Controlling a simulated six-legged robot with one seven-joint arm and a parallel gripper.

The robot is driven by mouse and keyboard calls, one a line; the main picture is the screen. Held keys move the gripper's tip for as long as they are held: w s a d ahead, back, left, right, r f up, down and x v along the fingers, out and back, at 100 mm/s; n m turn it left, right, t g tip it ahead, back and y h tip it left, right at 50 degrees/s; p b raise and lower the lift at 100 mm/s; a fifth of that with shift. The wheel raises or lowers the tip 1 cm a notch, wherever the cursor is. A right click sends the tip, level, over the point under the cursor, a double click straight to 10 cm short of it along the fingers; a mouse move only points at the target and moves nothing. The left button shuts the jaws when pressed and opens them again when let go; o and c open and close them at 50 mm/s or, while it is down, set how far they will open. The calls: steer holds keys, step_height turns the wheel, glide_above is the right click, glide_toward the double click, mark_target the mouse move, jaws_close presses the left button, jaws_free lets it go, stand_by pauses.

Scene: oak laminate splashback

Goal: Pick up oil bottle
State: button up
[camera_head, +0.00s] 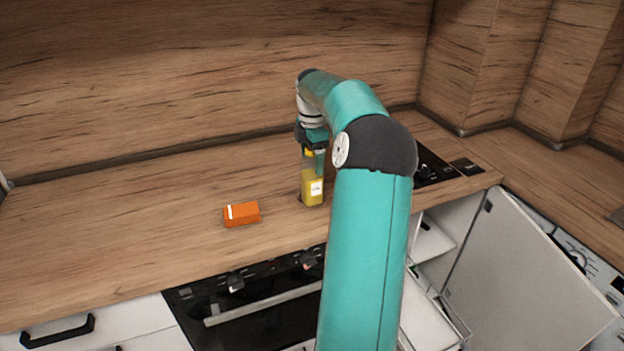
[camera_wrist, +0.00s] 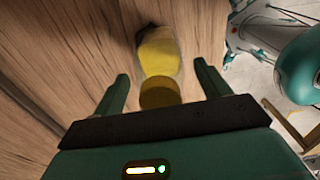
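The oil bottle (camera_head: 312,190) stands upright on the wooden worktop, with yellow oil and a white label. In the wrist view the bottle (camera_wrist: 160,52) is seen from above, with its round yellow cap nearest my gripper. My gripper (camera_head: 314,158) points down over the bottle's top. In the wrist view my gripper (camera_wrist: 162,74) is open, with one finger on each side of the bottle and a visible gap on both sides. My gripper partly hides the bottle's upper part in the head view.
An orange box (camera_head: 242,214) lies on the worktop (camera_head: 130,220) left of the bottle. A black hob (camera_head: 434,170) is behind my arm on the right. Below are a black oven (camera_head: 260,310), an open drawer (camera_head: 428,322) and an open white door (camera_head: 525,275). The worktop's left side is clear.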

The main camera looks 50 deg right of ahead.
jaws_close()
steer(key=shift+r, duration=0.1)
